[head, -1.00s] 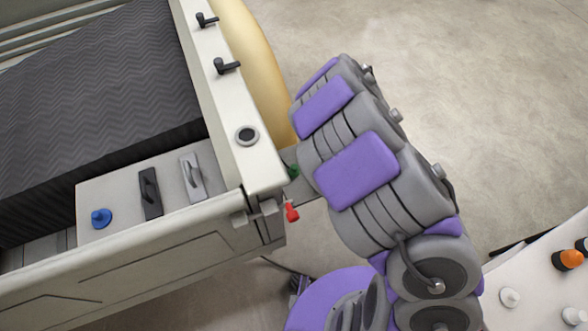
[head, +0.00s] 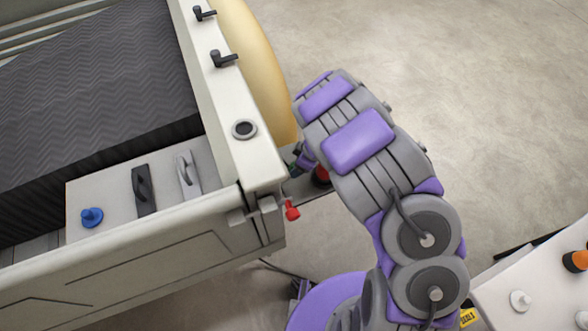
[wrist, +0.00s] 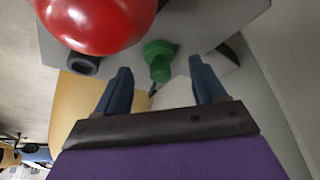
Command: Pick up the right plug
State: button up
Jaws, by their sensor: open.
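In the wrist view a green plug (wrist: 158,58) sticks out from a grey plate (wrist: 212,20). A large, rounded red plug (wrist: 100,22) is close to the camera at the upper left. My gripper (wrist: 160,72) is open, with its two blue fingers either side of the green plug's line and nothing visibly held. Whether the fingertips reach around the plug is unclear. In the head view the red plug (head: 321,175) shows on the plate (head: 312,192) beside the vehicle's corner, partly behind my arm. My gripper is mostly hidden there.
Open floor (head: 480,90) lies at the right.

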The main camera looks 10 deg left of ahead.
jog(key=x, duration=0.3)
jog(key=shift+w+a+b, duration=0.1)
jog(key=shift+b, duration=0.3)
jog(key=c, duration=1.1)
